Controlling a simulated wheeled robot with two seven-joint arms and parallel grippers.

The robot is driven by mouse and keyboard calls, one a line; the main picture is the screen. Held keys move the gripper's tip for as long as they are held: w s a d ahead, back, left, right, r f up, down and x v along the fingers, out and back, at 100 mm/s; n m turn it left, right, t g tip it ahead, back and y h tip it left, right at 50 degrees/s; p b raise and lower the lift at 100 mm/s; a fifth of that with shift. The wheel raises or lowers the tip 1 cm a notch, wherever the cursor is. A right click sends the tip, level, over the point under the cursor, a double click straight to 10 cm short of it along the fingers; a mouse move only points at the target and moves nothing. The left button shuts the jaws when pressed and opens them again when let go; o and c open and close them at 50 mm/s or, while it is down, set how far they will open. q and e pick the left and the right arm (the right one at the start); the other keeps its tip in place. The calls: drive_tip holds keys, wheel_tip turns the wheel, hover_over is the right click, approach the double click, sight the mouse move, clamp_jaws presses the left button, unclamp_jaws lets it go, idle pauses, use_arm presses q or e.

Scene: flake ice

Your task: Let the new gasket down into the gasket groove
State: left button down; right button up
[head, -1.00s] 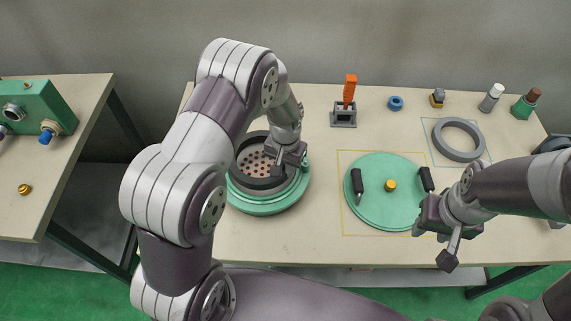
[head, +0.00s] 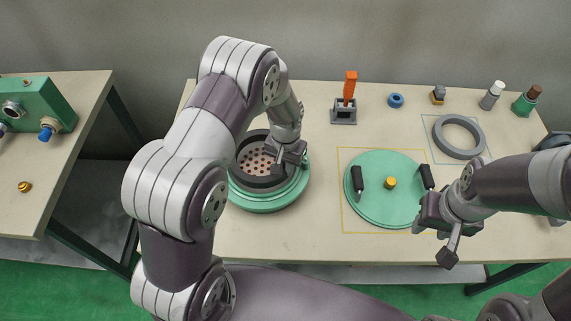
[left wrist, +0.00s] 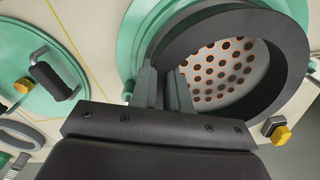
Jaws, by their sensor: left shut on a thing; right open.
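The new gasket appears to be a dark, thick ring (head: 262,182) at the top of the round green vessel (head: 270,203) in the head view. My left gripper (head: 289,158) is shut on the ring's wall, at the right in the head view. The left wrist view shows the left fingers (left wrist: 165,92) closed across the wall of the dark ring (left wrist: 290,50), with a perforated plate (left wrist: 218,72) seen through it. The gasket groove is hidden under the ring, and I cannot tell whether the ring touches it. My right gripper (head: 442,240) is open and empty by the table's front.
A green lid (head: 375,205) with two black handles lies inside a yellow outline. A grey ring (head: 440,138) lies on a blue-outlined square. An orange-handled tool in a stand (head: 344,112) and several small items line the back.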

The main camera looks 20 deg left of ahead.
use_arm(q)
drive_tip(key=shift+f+b, duration=0.65)
drive_tip(key=shift+f, duration=0.4)
idle(0.6)
drive_tip(key=c, duration=1.1)
unclamp_jaws()
drive_tip(key=shift+o, duration=0.3)
drive_tip(key=shift+a, duration=0.25)
drive_tip(key=shift+d, duration=0.1)
drive_tip(key=shift+d, duration=0.1)
drive_tip(key=shift+s+f, duration=0.15)
drive_tip(key=shift+s, duration=0.15)
drive_tip(key=shift+c, duration=0.3)
